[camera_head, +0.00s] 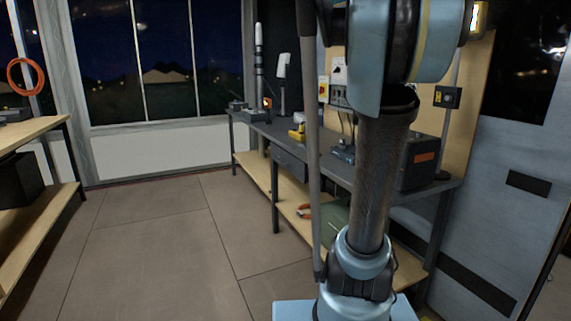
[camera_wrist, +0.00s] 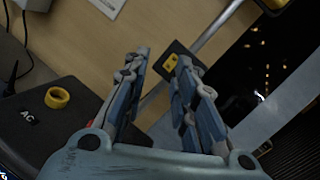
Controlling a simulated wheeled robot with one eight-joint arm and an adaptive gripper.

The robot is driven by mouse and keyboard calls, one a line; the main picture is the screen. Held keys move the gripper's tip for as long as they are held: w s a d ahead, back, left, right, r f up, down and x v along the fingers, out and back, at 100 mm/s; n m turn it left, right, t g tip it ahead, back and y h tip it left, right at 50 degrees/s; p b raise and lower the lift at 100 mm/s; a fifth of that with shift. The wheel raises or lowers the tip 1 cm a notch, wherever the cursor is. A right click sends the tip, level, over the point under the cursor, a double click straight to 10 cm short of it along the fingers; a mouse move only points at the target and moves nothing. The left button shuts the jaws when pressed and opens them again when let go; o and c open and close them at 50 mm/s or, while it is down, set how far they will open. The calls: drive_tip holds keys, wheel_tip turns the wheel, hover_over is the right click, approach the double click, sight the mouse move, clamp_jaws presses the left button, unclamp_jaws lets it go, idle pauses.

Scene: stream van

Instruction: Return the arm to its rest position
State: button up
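My gripper shows in the wrist view (camera_wrist: 160,75), with its two blue-grey fingers spread apart and nothing between them. Behind the gap are a light wooden panel and a small dark box with yellow marks (camera_wrist: 178,60). In the head view my arm rises in the right half of the picture, with a light blue joint low down and a large blue and black joint at the top. The gripper itself is out of the head view.
A dark workbench (camera_head: 262,128) runs behind my arm, bearing a black case with an orange label (camera_head: 420,162) and a yellow tool (camera_head: 298,133). A wooden shelf table (camera_head: 30,128) stands at the left. The floor (camera_head: 150,240) between is clear.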

drive_tip(key=w+a+f+n+t+y, duration=0.1)
drive_tip(key=a+f+n+t+y, duration=0.2)
drive_tip(key=a+n+y, duration=0.55)
drive_tip(key=w+a+f+n+t+y, duration=0.1)
drive_tip(key=a+f+n+t+y, duration=0.25)
drive_tip(key=a+n, duration=0.95)
drive_tip(key=s+a+f+n+g+y, duration=0.3)
drive_tip(key=s+a+f+n+y, duration=0.15)
drive_tip(key=a+f, duration=0.25)
drive_tip(key=s+a+f+n+g+y, duration=0.1)
drive_tip(key=s+a+f+n+g, duration=0.4)
drive_tip(key=f, duration=0.3)
drive_tip(key=s+d+f+n+g+h, duration=0.1)
drive_tip(key=s+f+n+g, duration=0.3)
drive_tip(key=s+f, duration=0.4)
drive_tip(key=s+d+f+n+g+h, duration=0.1)
drive_tip(key=s+d+f+n+g, duration=0.2)
drive_tip(key=s, duration=1.1)
wheel_tip(320, 180, down, 7)
drive_tip(key=n+g, duration=0.1)
drive_tip(key=n, duration=0.2)
drive_tip(key=shift+s+r+h, duration=0.15)
drive_tip(key=shift+r+h, duration=0.05)
drive_tip(key=shift+h, duration=0.15)
